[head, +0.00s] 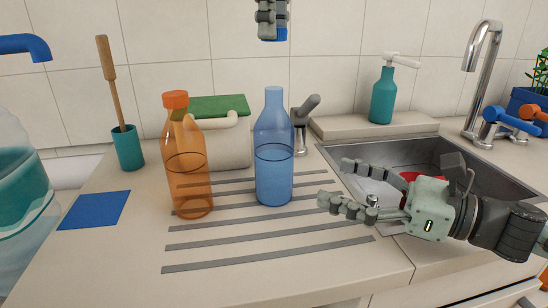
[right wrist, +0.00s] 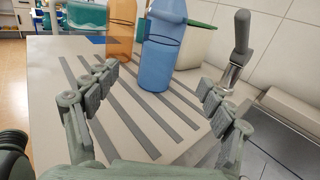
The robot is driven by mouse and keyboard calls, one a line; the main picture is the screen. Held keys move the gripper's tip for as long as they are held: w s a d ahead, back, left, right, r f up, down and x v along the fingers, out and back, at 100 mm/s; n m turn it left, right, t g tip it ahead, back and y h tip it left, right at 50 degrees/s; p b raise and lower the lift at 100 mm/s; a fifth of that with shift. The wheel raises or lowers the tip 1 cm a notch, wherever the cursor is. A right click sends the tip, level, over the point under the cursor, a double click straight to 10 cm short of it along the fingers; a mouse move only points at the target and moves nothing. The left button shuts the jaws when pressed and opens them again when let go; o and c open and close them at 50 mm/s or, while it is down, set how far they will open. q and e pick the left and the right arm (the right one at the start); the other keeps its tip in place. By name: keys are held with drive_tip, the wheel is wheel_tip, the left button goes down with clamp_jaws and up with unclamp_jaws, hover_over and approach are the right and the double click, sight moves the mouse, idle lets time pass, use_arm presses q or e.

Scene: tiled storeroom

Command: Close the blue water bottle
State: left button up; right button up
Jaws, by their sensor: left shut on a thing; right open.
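The blue water bottle (head: 273,150) stands upright on the counter, its neck top bare, with a dark ring line around its body. It also shows in the right wrist view (right wrist: 163,50), its top cut off there. My left gripper (head: 272,22) is above the bottle at the top edge of the head view, shut on a small blue cap (head: 281,35), apart from the bottle. My right gripper (head: 333,182) is open and empty, to the right of the bottle, its fingers pointing toward it. In the right wrist view the bottle appears beyond and between its fingertips (right wrist: 160,80).
An orange bottle (head: 188,165) with an orange cap stands to the left. The sink (head: 400,150) lies right; the striped counter front (head: 270,245) is clear.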

use_arm(q)
drive_tip(key=shift+s, duration=0.1)
use_arm(e)
drive_tip(key=shift+s, duration=0.1)
drive_tip(key=shift+a, duration=0.1)
drive_tip(key=shift+w+a+r, duration=0.1)
drive_tip(key=shift+w+a, duration=0.3)
drive_tip(key=x, duration=1.1)
drive_tip(key=shift+s, duration=0.1)
drive_tip(key=shift+c, duration=0.2)
drive_tip(key=c, duration=1.8)
use_arm(q)
hover_over(274, 88)
drive_tip(key=shift+f, duration=2.45)
use_arm(e)
drive_tip(key=shift+o, duration=0.2)
use_arm(q)
drive_tip(key=shift+f, duration=0.1)
drive_tip(key=shift+f, duration=0.8)
